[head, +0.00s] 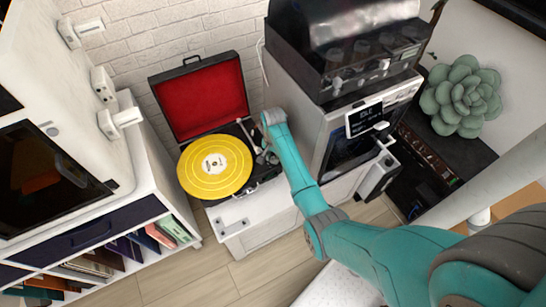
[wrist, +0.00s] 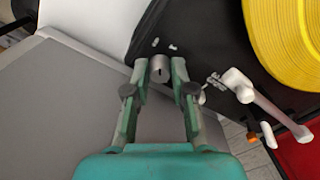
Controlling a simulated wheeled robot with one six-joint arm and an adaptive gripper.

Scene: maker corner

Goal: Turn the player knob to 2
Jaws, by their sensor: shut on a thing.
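The record player (head: 198,85) stands open on a white cabinet, with a red-lined lid and a yellow record (head: 214,167) on its platter. In the wrist view the grey player knob (wrist: 160,68) sits on the black deck, between my two fingertips. My gripper (wrist: 160,72) is shut on the knob, one finger on each side. A dark mark shows on the knob, but I cannot read its setting. White marks lie on the deck beside it. In the head view my arm hides the knob, and my gripper (head: 264,152) is partly hidden at the player's right side.
The white tonearm (wrist: 255,100) is close to the right of my gripper. A grey machine (head: 345,110) stands right of the player. A shelf unit (head: 85,235) with records is at left, and a succulent (head: 462,96) is at far right.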

